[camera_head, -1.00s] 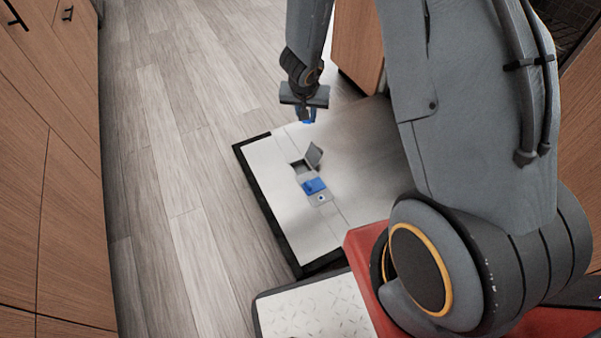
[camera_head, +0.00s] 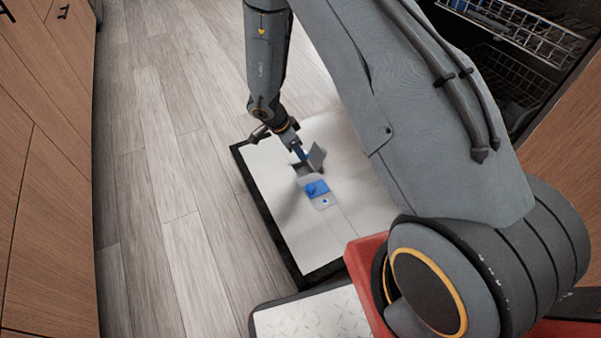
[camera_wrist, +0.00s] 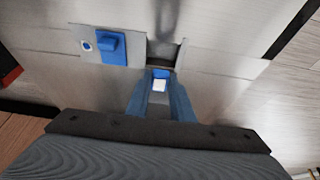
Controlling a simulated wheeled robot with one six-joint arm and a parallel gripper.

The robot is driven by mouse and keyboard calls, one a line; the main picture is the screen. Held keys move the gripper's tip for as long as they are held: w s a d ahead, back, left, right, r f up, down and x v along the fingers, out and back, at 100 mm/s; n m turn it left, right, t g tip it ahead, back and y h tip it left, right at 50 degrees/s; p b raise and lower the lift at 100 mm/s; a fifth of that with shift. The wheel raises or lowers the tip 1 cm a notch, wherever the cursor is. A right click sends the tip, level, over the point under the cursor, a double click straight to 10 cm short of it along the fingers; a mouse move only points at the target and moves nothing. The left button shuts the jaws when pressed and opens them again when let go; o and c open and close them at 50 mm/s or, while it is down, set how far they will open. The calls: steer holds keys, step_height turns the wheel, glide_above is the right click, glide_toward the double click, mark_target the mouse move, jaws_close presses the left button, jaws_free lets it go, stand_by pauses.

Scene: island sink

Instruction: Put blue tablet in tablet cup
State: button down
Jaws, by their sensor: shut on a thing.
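My gripper (camera_head: 298,152) is shut on the blue tablet, low over the open dishwasher door. In the wrist view the blue tablet (camera_wrist: 160,75), with a white patch, shows between the fingertips (camera_wrist: 160,92). The tablet cup (camera_wrist: 163,50) is a dark square recess in the door panel, just past the tablet in that view. In the head view the cup (camera_head: 303,170) is partly hidden by my gripper, and its grey lid (camera_head: 317,157) stands raised beside it. I cannot tell whether the tablet is inside the cup or just above it.
A blue latch piece (camera_head: 316,188) sits on the dispenser plate next to the cup, with a small round blue-marked dial (camera_head: 325,201). The door panel (camera_head: 340,215) is otherwise bare. A dishwasher rack (camera_head: 530,35) is at upper right. Wood floor (camera_head: 180,150) lies left.

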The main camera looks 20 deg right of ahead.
mark_target(303, 174)
step_height(303, 174, down, 9)
steer(key=b, duration=0.4)
steer(key=c, duration=1.8)
jaws_free()
steer(key=shift+f, duration=0.1)
steer(key=shift+c, duration=0.2)
